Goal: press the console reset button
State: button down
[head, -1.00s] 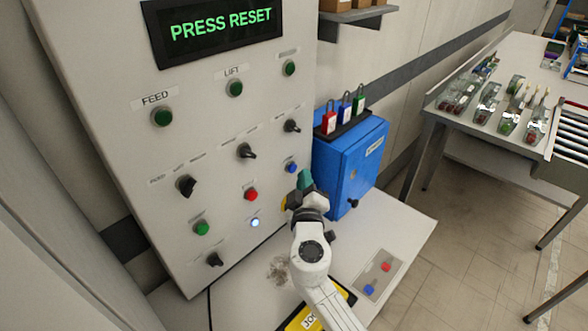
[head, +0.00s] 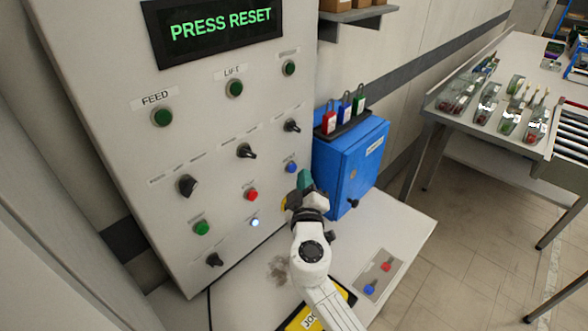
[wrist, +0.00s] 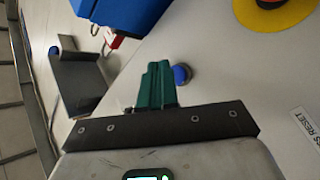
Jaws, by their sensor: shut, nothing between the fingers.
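The console panel (head: 215,130) fills the left of the head view, and its display (head: 222,24) reads "PRESS RESET". A blue button (head: 291,167) sits on its right side, and a blue button also shows in the wrist view (wrist: 182,75). A lit bluish-white button (head: 255,222) glows lower down. My gripper (head: 304,181), with green fingers, is shut and empty at the panel's right edge. In the wrist view its closed fingers (wrist: 156,84) appear beside the blue button; contact cannot be told. A label (wrist: 305,127) there ends in "RESET", cut by the frame edge.
A yellow-ringed red button (wrist: 275,6) is near the fingers, mostly hidden by my gripper in the head view. A blue box (head: 347,160) with padlocks stands right of the panel. Green and red buttons and black knobs cover the panel. A shelf (head: 395,225) lies below.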

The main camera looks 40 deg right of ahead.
jog(key=shift+w, duration=0.1)
jog(key=shift+w+b, duration=0.3)
jog(key=shift+b, duration=0.05)
jog(key=shift+w+b, duration=0.35)
jog(key=shift+w, duration=0.1)
dwell(0.6)
jog(key=shift+s, duration=0.85)
jog(key=shift+s+b, duration=0.4)
jog(key=shift+s, duration=2.15)
